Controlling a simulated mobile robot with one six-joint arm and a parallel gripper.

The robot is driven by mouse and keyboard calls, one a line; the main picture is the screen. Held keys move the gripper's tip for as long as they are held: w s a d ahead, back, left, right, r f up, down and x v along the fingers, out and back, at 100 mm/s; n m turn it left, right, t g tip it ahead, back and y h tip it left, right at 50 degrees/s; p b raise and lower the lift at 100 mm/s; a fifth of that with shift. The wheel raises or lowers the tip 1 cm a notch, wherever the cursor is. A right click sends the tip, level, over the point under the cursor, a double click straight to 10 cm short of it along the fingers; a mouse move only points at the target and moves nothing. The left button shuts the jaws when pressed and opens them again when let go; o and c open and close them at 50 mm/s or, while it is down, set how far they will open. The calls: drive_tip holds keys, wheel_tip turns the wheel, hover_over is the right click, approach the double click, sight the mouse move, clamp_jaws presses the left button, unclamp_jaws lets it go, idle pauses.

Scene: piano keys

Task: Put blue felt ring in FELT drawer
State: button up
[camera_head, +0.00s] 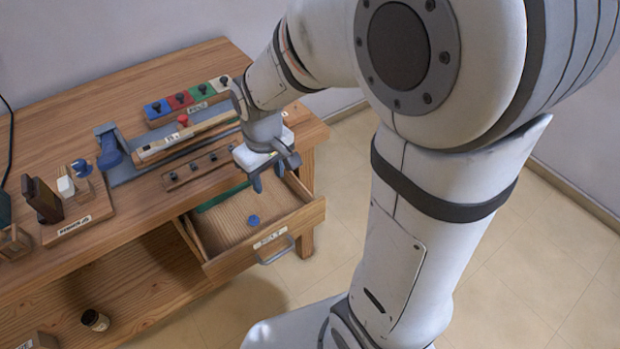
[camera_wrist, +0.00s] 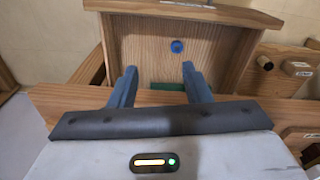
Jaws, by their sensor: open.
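The blue felt ring (camera_head: 253,220) lies on the floor of the open FELT drawer (camera_head: 225,262), towards the front panel. It also shows in the wrist view (camera_wrist: 177,46), apart from my fingers. The drawer is pulled out of the workbench, with a "FELT" label and a metal handle on its front. My gripper (camera_head: 268,177) is above the back part of the drawer, at the bench edge. In the wrist view its two blue fingers (camera_wrist: 158,84) are spread apart with nothing between them.
On the workbench (camera_head: 80,262) stand a rack of coloured blocks (camera_head: 188,100), a piano key on a blue-grey fixture (camera_head: 180,138), a strip with dark pegs (camera_head: 200,166) and a tool stand (camera_head: 78,222). A small dark jar (camera_head: 95,320) sits on the lower shelf. Floor in front is clear.

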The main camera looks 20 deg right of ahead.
drive_tip(key=s+d+r+m+t, duration=0.1)
drive_tip(key=s+d+r+m, duration=0.4)
drive_tip(key=s, duration=0.4)
drive_tip(key=shift+s+d+r, duration=0.35)
drive_tip(key=shift+d+r, duration=0.4)
drive_tip(key=shift+d, duration=0.45)
wheel_tip(320, 180, up, 8)
drive_tip(key=p, duration=0.7)
drive_tip(key=shift+s+r+t+p, duration=0.2)
drive_tip(key=shift+r+t+p, duration=0.05)
drive_tip(key=shift+t+p, duration=0.15)
drive_tip(key=shift+c, duration=0.2)
